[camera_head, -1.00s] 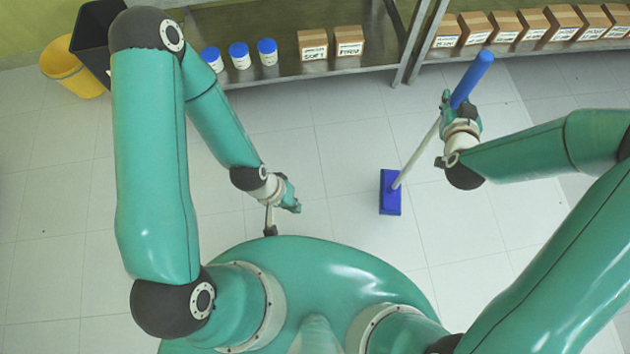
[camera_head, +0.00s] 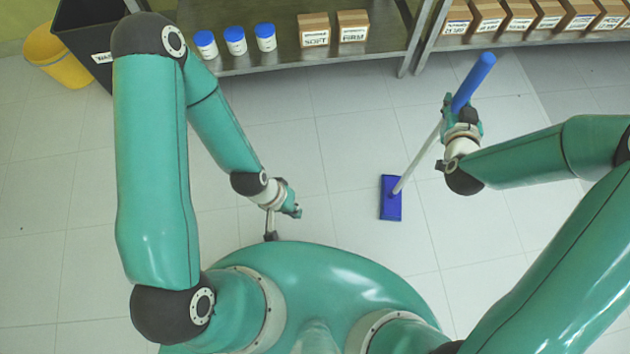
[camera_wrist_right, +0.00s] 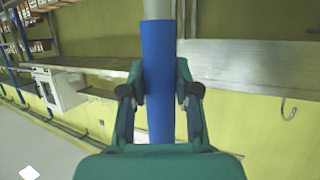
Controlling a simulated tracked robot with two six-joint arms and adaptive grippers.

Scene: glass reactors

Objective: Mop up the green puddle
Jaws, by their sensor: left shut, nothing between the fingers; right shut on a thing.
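A mop with a blue grip (camera_head: 473,82), a pale pole (camera_head: 419,158) and a flat blue head (camera_head: 390,198) is in the head view. Its head is at the floor, in front of my base, and its pole leans up to the right. My right gripper (camera_head: 461,108) is shut on the mop's blue grip; the right wrist view shows the blue grip (camera_wrist_right: 158,75) between the fingers. My left gripper (camera_head: 296,212) is shut and empty, left of the mop head. No green puddle shows in any view.
A metal shelf (camera_head: 290,62) with several white jars with blue lids and boxes (camera_head: 353,26) stands at the back. A second shelf (camera_head: 515,38) with several boxes is at back right. A black bin (camera_head: 85,35) and yellow bin (camera_head: 58,62) stand at upper left. The tiled floor between is clear.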

